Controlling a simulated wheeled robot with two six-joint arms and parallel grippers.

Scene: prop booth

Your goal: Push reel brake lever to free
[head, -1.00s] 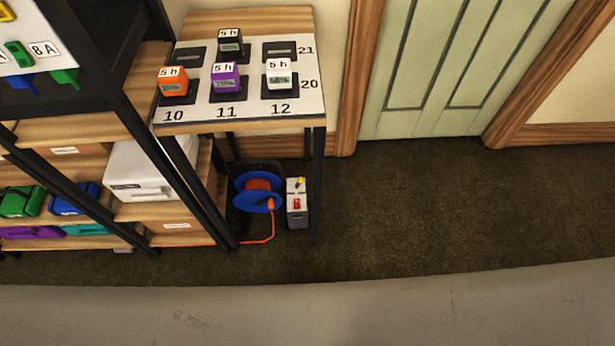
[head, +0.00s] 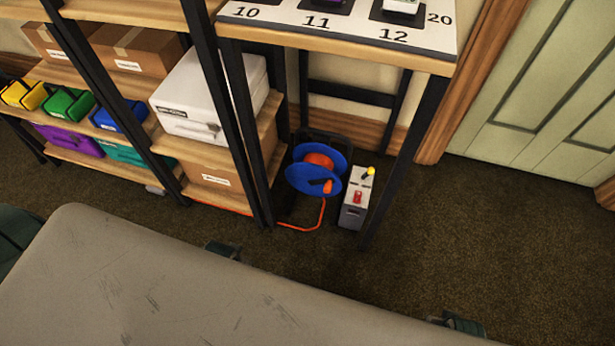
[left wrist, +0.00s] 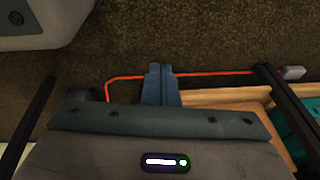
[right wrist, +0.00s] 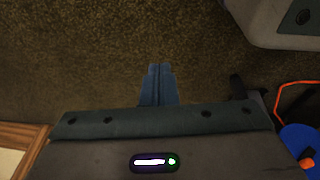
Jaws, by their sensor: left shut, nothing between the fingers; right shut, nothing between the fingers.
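A blue cable reel (head: 303,178) with an orange core stands on the floor under the table. Beside it on the right is a grey box (head: 352,214) with a yellow-tipped lever (head: 368,172) and a small red part (head: 357,197) on top. I cannot tell from the labels which position the lever is in. My left gripper (left wrist: 161,68) is shut and empty over the carpet, with the orange cable (left wrist: 215,73) passing behind its fingertips. My right gripper (right wrist: 160,68) is shut and empty over bare carpet; the reel (right wrist: 297,138) shows at its lower right.
A table leg (head: 405,165) stands just right of the grey box. The table top (head: 330,37) overhangs the reel. A shelf with a white case (head: 205,100) and coloured bins is on the left. Open carpet (head: 490,235) lies to the right.

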